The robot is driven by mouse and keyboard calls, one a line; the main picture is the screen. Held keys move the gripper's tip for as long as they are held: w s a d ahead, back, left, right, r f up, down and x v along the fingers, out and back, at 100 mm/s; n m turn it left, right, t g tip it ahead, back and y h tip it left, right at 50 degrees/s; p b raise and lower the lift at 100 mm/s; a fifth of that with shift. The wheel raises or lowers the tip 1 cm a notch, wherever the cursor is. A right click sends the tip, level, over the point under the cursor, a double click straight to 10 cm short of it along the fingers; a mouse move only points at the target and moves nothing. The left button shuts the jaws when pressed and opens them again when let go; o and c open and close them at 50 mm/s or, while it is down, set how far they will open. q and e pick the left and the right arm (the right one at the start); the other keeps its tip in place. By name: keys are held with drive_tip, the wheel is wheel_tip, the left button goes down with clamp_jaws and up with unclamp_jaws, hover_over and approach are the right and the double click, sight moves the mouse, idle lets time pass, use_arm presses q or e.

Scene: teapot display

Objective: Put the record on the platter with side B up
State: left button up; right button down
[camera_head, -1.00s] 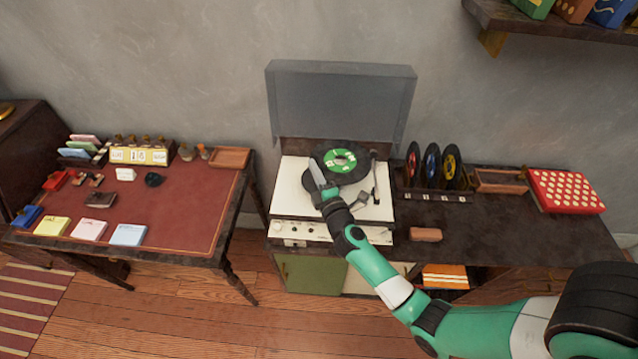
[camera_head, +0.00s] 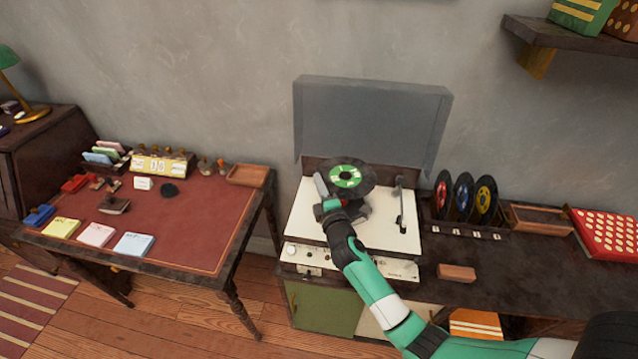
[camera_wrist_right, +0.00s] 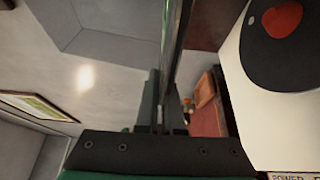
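The record (camera_head: 371,173) is a black disc with a green label and white marks too small to read. It is tilted above the white turntable (camera_head: 315,228), with the green side facing the head camera. My right gripper (camera_head: 325,195) is shut on its near-left edge; the right wrist view shows the record (camera_wrist_right: 174,50) edge-on between the fingers. The platter (camera_head: 357,212) is mostly hidden under the record and gripper in the head view. The right wrist view shows a dark disc (camera_wrist_right: 288,50) with a red centre on the white deck. My left gripper is out of view.
The grey lid (camera_head: 370,125) stands open behind the deck. The tonearm (camera_head: 402,205) is at the deck's right. A rack right of the turntable holds coloured-label records (camera_head: 463,195). A brown block (camera_head: 457,273) lies in front of it. A red-topped desk (camera_head: 190,220) stands left.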

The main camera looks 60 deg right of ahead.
drive_tip(key=shift+f+b, duration=3.05)
drive_tip(key=shift+f, duration=0.4)
drive_tip(key=c, duration=1)
unclamp_jaws()
drive_tip(key=shift+o, duration=0.2)
drive_tip(key=shift+a, duration=0.1)
drive_tip(key=p+v, duration=0.1)
drive_tip(key=v, duration=1)
drive_tip(key=shift+s+p, duration=0.2)
drive_tip(key=shift+p, duration=0.1)
drive_tip(key=shift+a+r, duration=0.1)
